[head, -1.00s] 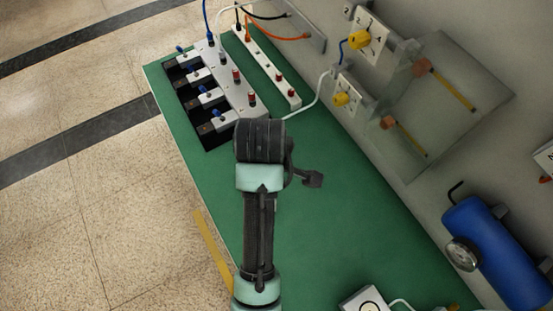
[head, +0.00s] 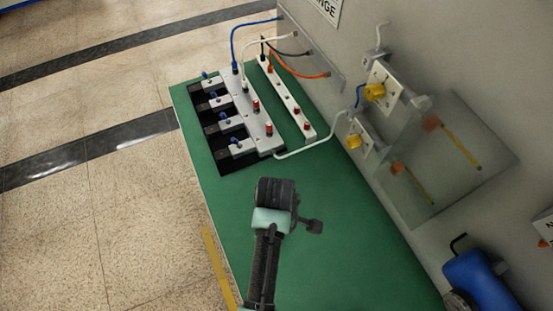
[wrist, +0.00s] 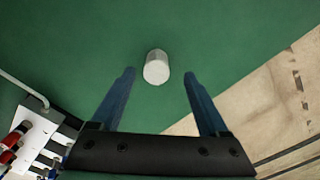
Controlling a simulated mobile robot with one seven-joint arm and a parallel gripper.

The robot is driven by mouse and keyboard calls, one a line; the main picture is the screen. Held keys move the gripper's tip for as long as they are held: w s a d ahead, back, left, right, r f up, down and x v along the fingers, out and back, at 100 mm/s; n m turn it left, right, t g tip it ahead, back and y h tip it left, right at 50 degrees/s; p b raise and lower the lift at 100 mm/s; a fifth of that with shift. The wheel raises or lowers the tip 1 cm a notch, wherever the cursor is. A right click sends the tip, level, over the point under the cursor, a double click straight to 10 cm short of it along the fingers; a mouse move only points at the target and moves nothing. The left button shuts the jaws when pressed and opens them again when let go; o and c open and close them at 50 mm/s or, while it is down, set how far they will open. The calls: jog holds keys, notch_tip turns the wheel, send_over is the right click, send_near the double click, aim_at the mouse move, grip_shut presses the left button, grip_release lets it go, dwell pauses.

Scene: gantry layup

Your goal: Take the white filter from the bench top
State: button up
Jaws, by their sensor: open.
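The white filter (wrist: 156,70) is a small, pale, rounded cylinder on the green bench top (wrist: 80,40) in the wrist view. My gripper (wrist: 160,74) is open, with its two blue fingers spread. In that picture the filter appears between the fingertips, nearer the left one, with green showing on both sides. Nothing is held. How far the fingertips are above the bench is hard to tell. In the head view my arm reaches over the green bench top (head: 350,255), and I cannot see the filter there.
Wall plates with yellow knobs (head: 375,91), a clear panel (head: 445,160) and a blue cylinder (head: 482,280) line the right. The bench middle looks clear.

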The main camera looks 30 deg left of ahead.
jog(key=shift+w+f, duration=0.2)
jog(key=shift+f, duration=1.7)
grip_shut()
